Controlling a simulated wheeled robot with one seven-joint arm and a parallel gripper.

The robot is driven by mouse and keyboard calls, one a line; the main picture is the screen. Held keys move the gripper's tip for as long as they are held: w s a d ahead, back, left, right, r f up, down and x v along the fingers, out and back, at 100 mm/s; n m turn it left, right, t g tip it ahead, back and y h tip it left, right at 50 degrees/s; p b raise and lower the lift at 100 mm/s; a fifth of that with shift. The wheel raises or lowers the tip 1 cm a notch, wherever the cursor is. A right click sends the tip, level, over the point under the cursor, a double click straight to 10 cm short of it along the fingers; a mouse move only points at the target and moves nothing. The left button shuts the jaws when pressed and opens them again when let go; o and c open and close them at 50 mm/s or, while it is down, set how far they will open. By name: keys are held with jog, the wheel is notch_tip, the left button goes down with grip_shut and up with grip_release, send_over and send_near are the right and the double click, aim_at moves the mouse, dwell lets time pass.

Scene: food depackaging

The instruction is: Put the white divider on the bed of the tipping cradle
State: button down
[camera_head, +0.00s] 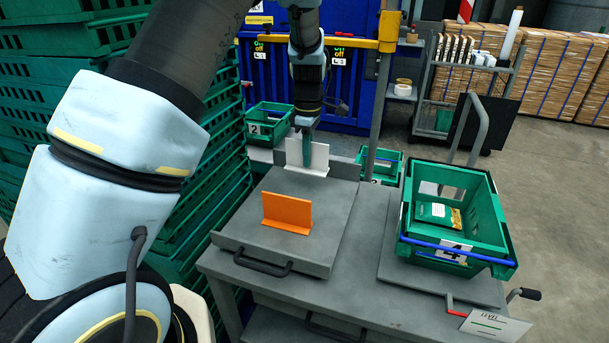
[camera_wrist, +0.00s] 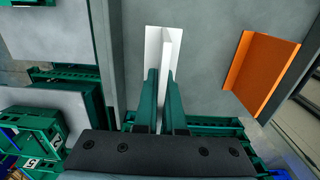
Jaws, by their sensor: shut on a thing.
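The white divider (camera_head: 319,158) is an upright plate with a flat foot, at the far end of the grey bed of the cradle (camera_head: 262,237), which has a black handle in front. My gripper (camera_head: 306,160) comes down from above and is shut on the divider's upright plate. In the wrist view, the green fingers (camera_wrist: 162,74) pinch the white divider (camera_wrist: 157,45) from both sides. Its foot looks close to the grey surface, but I cannot tell whether it touches.
An orange divider (camera_head: 287,212) stands on the bed, nearer the handle. Right of it, a green crate marked 4 (camera_head: 493,215) holds a green packet (camera_head: 438,214). Stacked green crates (camera_head: 215,150) rise at left. The bed between the dividers is clear.

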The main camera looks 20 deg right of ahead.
aim_at(307, 169)
jog(key=shift+f+p, duration=0.65)
jog(key=shift+f, duration=2)
jog(key=shift+f, duration=0.2)
jog(key=c, duration=1)
grip_release()
